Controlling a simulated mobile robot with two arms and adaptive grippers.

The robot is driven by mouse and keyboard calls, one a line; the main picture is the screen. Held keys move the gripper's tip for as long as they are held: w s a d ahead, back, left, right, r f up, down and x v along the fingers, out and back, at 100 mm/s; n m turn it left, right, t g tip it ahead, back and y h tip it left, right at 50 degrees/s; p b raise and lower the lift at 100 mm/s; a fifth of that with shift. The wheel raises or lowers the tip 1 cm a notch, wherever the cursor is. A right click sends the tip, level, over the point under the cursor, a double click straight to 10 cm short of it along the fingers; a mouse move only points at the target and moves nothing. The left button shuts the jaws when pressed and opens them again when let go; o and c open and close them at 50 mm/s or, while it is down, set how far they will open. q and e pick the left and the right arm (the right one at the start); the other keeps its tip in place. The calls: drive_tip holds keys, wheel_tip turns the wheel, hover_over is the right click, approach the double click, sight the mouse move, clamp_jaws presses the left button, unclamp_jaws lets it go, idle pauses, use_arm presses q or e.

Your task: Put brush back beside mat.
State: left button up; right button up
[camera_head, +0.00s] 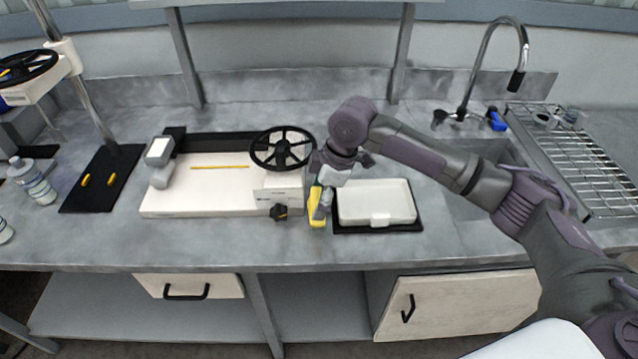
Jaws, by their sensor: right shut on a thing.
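My right gripper (323,186) reaches in from the right and points down between the cream machine and the white tray. It is shut on the brush (316,212), a yellow piece hanging below the fingers near the counter. Whether the brush touches the counter I cannot tell. A black mat (352,230) lies just right of the brush, under the white tray (348,217). A second black mat (77,203) with two yellow pieces on it lies at the far left. My left gripper is not in view.
The cream machine (180,205) with a black handwheel (282,148) and black knob (279,212) stands close left of the brush. A sink with a faucet (488,60) and a wire rack (580,165) are at the right. Bottles (33,182) stand far left.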

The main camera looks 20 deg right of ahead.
drive_tip(key=shift+w+d+r, duration=0.1)
drive_tip(key=shift+w+d, duration=0.1)
drive_tip(key=shift+w, duration=0.5)
drive_tip(key=w, duration=0.1)
drive_tip(key=p, duration=0.1)
drive_tip(key=w+f, duration=0.1)
drive_tip(key=shift+w+d, duration=0.35)
drive_tip(key=shift+f, duration=0.25)
drive_tip(key=shift+f, duration=0.15)
drive_tip(key=o, duration=1.1)
